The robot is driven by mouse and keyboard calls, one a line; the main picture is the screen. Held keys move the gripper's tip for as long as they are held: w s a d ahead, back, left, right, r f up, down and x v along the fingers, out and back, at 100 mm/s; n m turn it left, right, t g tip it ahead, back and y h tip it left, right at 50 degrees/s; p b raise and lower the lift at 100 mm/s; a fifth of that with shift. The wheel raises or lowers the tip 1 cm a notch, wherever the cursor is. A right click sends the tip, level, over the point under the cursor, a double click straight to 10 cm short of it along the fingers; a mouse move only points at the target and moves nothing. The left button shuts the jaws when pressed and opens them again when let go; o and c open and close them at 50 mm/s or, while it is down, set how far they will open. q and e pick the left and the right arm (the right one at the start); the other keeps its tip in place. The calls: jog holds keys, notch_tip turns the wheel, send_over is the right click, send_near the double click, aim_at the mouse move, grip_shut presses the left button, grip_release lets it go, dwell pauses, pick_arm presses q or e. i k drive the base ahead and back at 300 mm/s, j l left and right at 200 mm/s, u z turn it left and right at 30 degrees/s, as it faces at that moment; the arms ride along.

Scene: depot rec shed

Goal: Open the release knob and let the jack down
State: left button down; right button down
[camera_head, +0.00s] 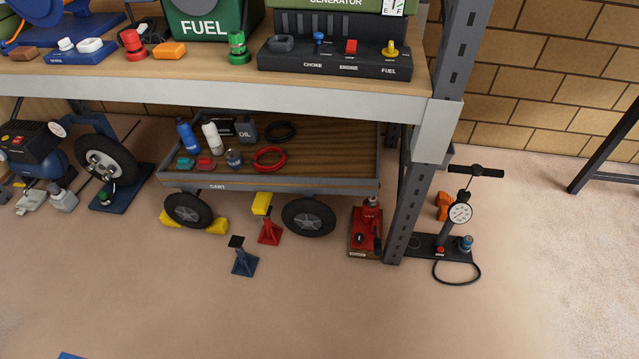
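A small red jack (371,214) stands upright on a base board at the right end of the low cart, close beside the grey shelf post. A dark round part, which looks like the release knob (359,238), sits low at its front. The jack's top is near the cart's right corner; I cannot tell whether it touches the cart. The cart (270,186) has a wooden bed with a grey rim and dark wheels. Neither of my grippers is in view.
A red stand (269,232) with a yellow top and a blue stand (243,261) are by the cart's front edge. Yellow chocks (216,227) flank the left wheel. A floor pump (460,213) stands right of the post (409,190). A workbench (220,90) overhangs the cart.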

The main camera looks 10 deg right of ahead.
aim_at(358, 237)
jog(key=l+u, duration=0.15)
jog(key=u, duration=1.9)
jog(key=k+l, duration=0.25)
jog(key=l, duration=0.3)
jog(key=k+l+u, duration=0.15)
jog(key=l, duration=0.4)
jog(key=k+l, duration=0.4)
jog(key=k+l+u, duration=0.15)
jog(key=k+l, duration=0.15)
jog(key=l, duration=0.35)
jog(key=k+l, duration=0.35)
jog(key=l, duration=0.15)
jog(key=i+u, duration=0.05)
